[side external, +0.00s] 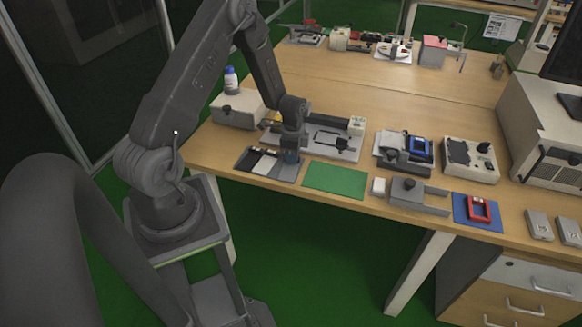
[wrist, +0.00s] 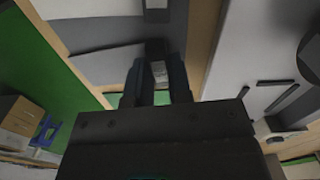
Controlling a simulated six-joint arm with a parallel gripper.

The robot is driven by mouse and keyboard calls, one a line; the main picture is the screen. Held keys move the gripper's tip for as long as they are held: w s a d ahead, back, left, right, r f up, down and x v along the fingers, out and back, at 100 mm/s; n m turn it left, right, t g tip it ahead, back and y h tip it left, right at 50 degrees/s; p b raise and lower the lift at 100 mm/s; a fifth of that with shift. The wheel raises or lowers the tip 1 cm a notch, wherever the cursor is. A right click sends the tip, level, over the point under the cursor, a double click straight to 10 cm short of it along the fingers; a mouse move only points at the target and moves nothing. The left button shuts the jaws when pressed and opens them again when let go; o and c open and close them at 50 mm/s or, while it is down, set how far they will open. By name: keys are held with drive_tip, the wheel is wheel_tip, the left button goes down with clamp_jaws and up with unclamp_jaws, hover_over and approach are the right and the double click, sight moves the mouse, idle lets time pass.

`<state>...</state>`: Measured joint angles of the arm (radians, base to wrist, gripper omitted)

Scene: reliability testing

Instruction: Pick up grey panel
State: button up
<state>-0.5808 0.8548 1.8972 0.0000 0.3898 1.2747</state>
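My gripper (side external: 290,157) points down at the right part of a dark tray (side external: 246,158) near the table's front edge. The tray holds flat panels: a pale one (side external: 264,165) beside darker grey ones. In the wrist view my two dark blue fingers (wrist: 158,82) stand a little apart, with a small light grey piece (wrist: 159,71) visible between them. I cannot tell whether they touch it. Grey flat surfaces (wrist: 105,34) lie beyond the fingers. Which of these is the grey panel is not clear, and the fingertips are partly hidden by the gripper body.
A green mat (side external: 335,180) lies right of the tray. A grey fixture plate (side external: 325,143) stands close behind my gripper, with a beige box (side external: 238,110) to the left. A small white block (side external: 378,187) and a grey clamp fixture (side external: 418,196) are further right.

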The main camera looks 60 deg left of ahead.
drive_tip(key=shift+c, duration=0.7)
drive_tip(key=shift+r, duration=2.55)
drive_tip(key=shift+w, duration=0.15)
